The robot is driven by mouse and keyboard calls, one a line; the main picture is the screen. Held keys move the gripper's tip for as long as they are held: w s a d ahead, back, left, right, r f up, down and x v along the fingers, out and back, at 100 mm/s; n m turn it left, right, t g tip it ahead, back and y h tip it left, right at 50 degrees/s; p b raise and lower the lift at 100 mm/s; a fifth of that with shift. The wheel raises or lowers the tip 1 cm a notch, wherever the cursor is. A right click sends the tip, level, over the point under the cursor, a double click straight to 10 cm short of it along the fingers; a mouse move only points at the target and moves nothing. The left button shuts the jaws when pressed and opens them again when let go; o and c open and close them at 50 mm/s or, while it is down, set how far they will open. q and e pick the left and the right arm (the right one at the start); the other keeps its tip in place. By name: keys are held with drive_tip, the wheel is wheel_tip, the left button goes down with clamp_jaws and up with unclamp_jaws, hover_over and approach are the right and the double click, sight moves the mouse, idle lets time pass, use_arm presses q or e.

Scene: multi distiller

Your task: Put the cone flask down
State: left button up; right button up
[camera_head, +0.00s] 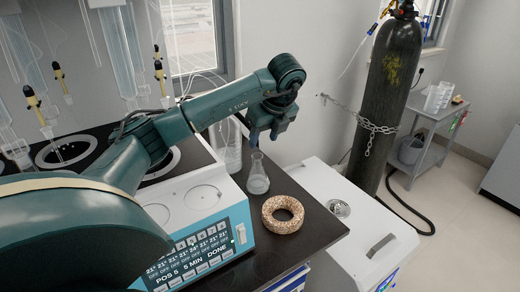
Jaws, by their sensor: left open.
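The cone flask (257,177) is small and clear, with a narrow neck and some pale content. It stands upright on the dark bench top (268,258), behind a cork ring (283,214). My left gripper (262,136) is just above the flask's neck, fingers pointing down. It is open, and the flask is not held. Whether a finger still touches the neck is hard to tell at this size. My right gripper is not in view.
The white multi distiller (200,196) with a blue keypad stands left of the flask. A larger glass vessel (228,150) is behind it. A white chest unit (345,215) and a chained black gas cylinder (388,95) are to the right. The bench front is clear.

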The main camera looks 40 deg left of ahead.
use_arm(q)
drive_tip(key=v, duration=0.2)
drive_tip(key=shift+d+r, duration=0.15)
drive_tip(key=shift+r, duration=0.15)
idle(0.3)
drive_tip(key=shift+s, duration=0.1)
